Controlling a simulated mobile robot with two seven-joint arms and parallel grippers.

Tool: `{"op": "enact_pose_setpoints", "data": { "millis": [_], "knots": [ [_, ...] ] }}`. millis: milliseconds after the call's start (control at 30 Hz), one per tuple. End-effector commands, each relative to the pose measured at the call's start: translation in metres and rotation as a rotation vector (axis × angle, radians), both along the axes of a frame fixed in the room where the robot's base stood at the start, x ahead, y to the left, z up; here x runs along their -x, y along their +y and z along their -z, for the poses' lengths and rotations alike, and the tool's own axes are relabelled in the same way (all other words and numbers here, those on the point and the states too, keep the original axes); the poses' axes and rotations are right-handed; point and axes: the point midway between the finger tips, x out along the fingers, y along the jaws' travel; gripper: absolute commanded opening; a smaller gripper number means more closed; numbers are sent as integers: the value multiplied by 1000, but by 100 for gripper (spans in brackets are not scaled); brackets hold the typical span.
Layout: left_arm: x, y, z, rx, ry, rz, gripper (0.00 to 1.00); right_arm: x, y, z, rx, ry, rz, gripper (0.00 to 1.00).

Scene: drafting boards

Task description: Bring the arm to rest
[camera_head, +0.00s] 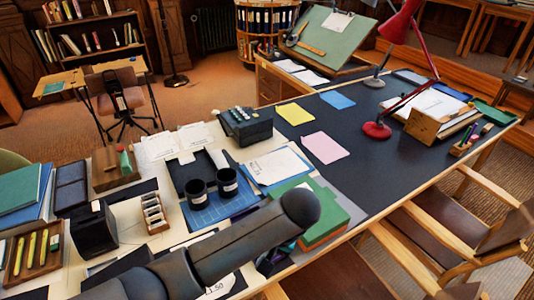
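A dark arm link of mine (225,252) comes in from the bottom left and reaches over the near part of the desk. It ends in a rounded dark joint (300,207) in front of a green block-like stack (325,222). No gripper fingers show on it, and neither of my grippers can be made out. The link hides part of the papers and small items below it.
Under the link is a cluttered desk with two black cups (197,192), a black desk device (245,125) and a pencil tray (32,252). Wooden chairs (440,225) stand at right.

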Motion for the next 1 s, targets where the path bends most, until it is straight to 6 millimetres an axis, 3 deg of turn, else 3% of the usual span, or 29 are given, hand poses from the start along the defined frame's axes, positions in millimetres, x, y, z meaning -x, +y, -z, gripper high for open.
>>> {"op": "enact_pose_setpoints", "data": {
  "millis": [167,400,567,767,1000],
  "knots": [
    [7,-5,5,36,12,13,36,0,0,0,0,0,0,22],
    [51,-28,23,271,46,73,36,0,0,0,0,0,0,22],
    [78,-27,26,420,22,84,36,0,0,0,0,0,0,22],
    [106,0,23,519,-55,64,36,0,0,0,0,0,0,22],
    [134,49,13,513,-152,42,36,0,0,0,0,0,-1,22]
  ]
}}
